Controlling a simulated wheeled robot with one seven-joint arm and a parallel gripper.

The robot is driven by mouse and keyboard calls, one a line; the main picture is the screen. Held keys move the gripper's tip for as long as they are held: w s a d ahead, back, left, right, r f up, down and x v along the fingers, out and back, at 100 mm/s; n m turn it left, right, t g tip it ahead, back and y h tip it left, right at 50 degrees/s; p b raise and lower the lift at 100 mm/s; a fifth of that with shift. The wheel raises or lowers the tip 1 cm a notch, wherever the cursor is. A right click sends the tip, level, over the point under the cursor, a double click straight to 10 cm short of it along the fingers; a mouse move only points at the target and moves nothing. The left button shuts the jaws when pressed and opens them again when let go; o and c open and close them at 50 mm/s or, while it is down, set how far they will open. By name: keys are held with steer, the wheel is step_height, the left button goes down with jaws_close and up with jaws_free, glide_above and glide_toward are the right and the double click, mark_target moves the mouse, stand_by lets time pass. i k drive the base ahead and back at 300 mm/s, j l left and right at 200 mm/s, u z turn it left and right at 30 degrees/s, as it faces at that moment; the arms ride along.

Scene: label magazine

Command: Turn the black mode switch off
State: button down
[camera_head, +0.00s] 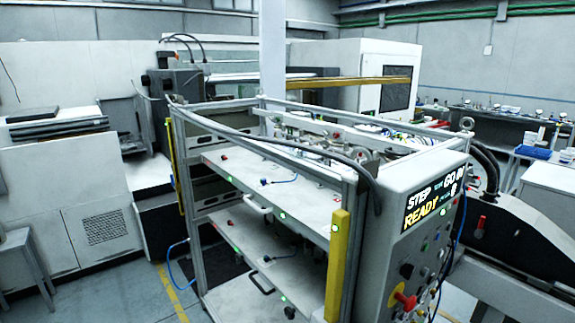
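The control panel (398,245) is a grey box on the right end of the metal frame, seen at an angle. Its lit display (432,200) shows "STEP" and "READY" with smaller characters that are hard to read. Below it are several small buttons and knobs. A dark knob (407,270) sits on the lower left of the panel; it may be the black mode switch, but its setting is too small to tell. A red rotary handle on a yellow base (403,299) is below it. My gripper is not in view.
The shelved metal frame (262,225) fills the middle, with yellow guards (337,262) at its posts. A dark cable (350,160) arches beside the panel, and blue cables hang along its right side. A machine with a red lever (480,227) stands right. Floor shows at lower left.

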mark_target(407, 270)
steer(key=l+u, duration=0.15)
steer(key=l, duration=0.65)
steer(key=k+l+u, duration=0.1)
steer(key=l, duration=0.75)
